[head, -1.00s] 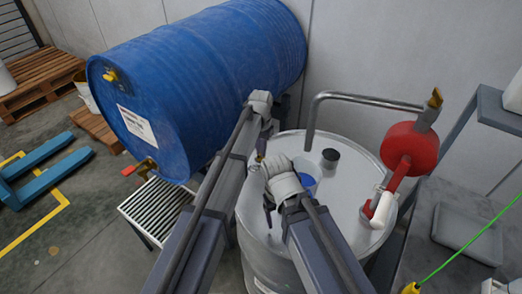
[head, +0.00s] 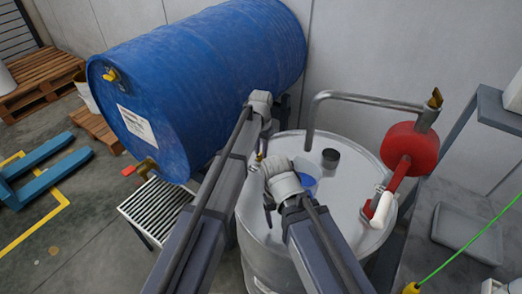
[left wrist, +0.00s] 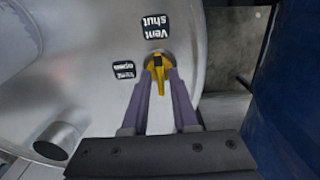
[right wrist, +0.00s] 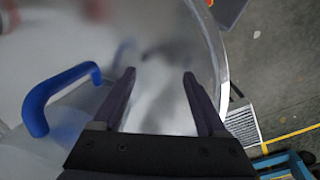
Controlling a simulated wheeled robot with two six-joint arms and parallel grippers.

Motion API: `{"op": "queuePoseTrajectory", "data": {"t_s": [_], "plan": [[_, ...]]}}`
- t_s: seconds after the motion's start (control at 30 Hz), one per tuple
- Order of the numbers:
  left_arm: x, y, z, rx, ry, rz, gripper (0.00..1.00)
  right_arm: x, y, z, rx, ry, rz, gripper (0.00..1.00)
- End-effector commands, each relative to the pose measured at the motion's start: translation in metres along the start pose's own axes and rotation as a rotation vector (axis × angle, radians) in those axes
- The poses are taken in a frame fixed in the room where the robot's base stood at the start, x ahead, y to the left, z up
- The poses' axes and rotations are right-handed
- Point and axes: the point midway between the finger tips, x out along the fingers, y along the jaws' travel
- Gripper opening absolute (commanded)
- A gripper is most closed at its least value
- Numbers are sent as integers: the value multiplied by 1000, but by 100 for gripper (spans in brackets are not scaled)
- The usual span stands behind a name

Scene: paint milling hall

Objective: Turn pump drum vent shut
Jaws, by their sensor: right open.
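The pump drum (head: 345,215) is a pale metal drum with a red hand pump (head: 412,147) on its lid. In the left wrist view, the yellow vent lever (left wrist: 159,78) stands between my left fingertips (left wrist: 161,76), which close in on both its sides. Its grip end points toward my gripper, away from the "Vent shut" label (left wrist: 156,27); a smaller label (left wrist: 123,69), apparently "Vent open", lies to the left. In the head view, my left gripper (head: 262,150) is mostly hidden by my arms. My right gripper (right wrist: 160,75) is open and empty over the lid.
A dark-topped stub (head: 330,158) and a bent pipe (head: 315,105) rise there. A large blue drum (head: 205,80) lies close on the left, above a slatted grate (head: 155,210).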

Motion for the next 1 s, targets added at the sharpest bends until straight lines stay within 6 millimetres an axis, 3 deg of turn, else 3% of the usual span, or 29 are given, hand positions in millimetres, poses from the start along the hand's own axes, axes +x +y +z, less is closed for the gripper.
{"op": "queuePoseTrajectory", "data": {"t_s": [0.1,0.57,1.0], "plan": [[0,0,0,-1,0,0,41,0,0,0,0,0,0,75],[-9,0,0,-1,0,0,41,-9,1,0,0,0,0,75],[-64,0,0,-1,0,0,41,-64,6,4,0,0,0,75]]}}
